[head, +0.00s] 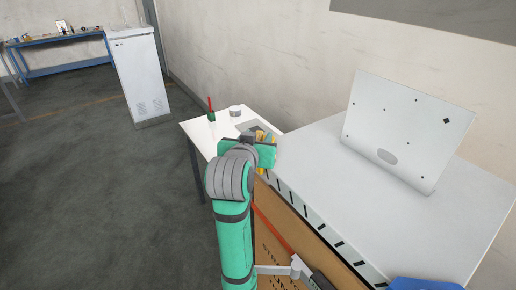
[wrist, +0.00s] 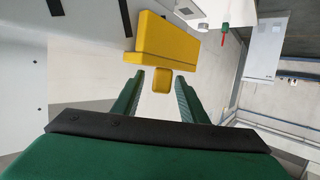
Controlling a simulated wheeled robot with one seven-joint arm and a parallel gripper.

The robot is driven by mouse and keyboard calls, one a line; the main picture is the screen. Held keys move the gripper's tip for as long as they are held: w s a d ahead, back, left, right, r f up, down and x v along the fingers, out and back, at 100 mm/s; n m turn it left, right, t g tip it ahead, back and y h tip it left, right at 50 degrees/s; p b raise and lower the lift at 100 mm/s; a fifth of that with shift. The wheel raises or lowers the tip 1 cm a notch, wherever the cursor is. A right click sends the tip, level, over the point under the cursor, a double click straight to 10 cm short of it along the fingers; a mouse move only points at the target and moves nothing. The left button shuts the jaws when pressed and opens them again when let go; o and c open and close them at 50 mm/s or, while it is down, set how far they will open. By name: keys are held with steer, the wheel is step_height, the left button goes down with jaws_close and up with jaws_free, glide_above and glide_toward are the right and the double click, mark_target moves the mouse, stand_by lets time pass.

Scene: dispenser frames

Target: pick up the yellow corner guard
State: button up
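The yellow corner guard (wrist: 168,38) shows in the wrist view as a long yellow block with a smaller yellow part below it, just ahead of my fingers. My gripper (wrist: 160,77) is open, with its two green fingers apart on either side of the smaller yellow part in the picture. I cannot tell whether that part lies between the fingers or beyond them. In the head view, my gripper (head: 262,151) is over the small white table's near right corner and largely hides the yellow guard; only bits of yellow show around it.
The small white table (head: 200,131) holds a green holder with a red stick (head: 211,112), a white round thing (head: 235,111) and a grey flat thing (head: 247,126). A large white worktop (head: 320,165) with a tilted panel (head: 405,125) stands at right. Floor at left is clear.

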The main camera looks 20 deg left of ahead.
steer(key=c, duration=1)
steer(key=shift+r, duration=0.15)
